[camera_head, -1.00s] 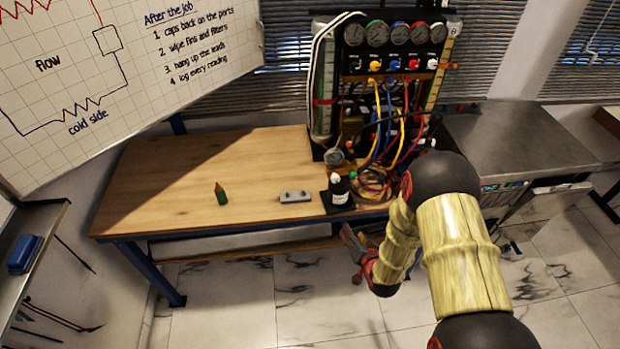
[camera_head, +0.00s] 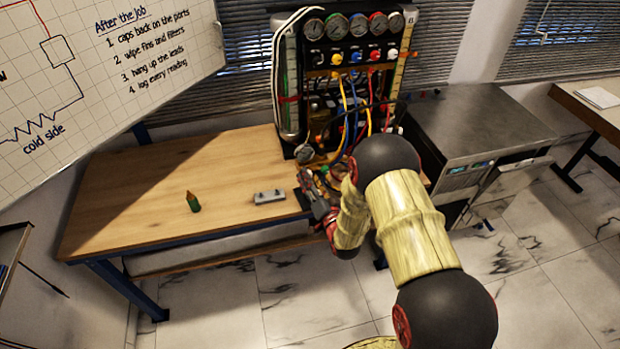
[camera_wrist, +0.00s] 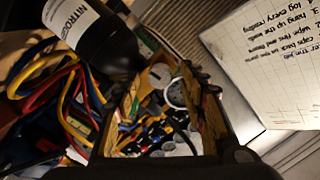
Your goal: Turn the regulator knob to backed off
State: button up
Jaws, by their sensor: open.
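My gripper (camera_head: 318,203) is open and empty at the front edge of the workbench, by the hose rig. In the wrist view its two fingers stand apart (camera_wrist: 163,80), with a round pale gauge (camera_wrist: 175,93) seen between and beyond them. A round gauge (camera_head: 304,153) also stands at the rig's lower left in the head view. I cannot clearly pick out the regulator knob in either view. A dark bottle labelled NITROGEN (camera_wrist: 95,38) is close to the left finger in the wrist view; my gripper mostly hides it in the head view.
The gauge rig (camera_head: 289,75) carries a row of gauges, coloured knobs and hanging hoses (camera_wrist: 52,95). A grey block (camera_head: 269,196) and a green pointed object (camera_head: 193,202) lie on the wooden workbench (camera_head: 135,190). The bench's left part is mostly clear.

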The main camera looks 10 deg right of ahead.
jog(key=shift+w, duration=0.45)
jog(key=shift+c, duration=0.2)
grip_shut()
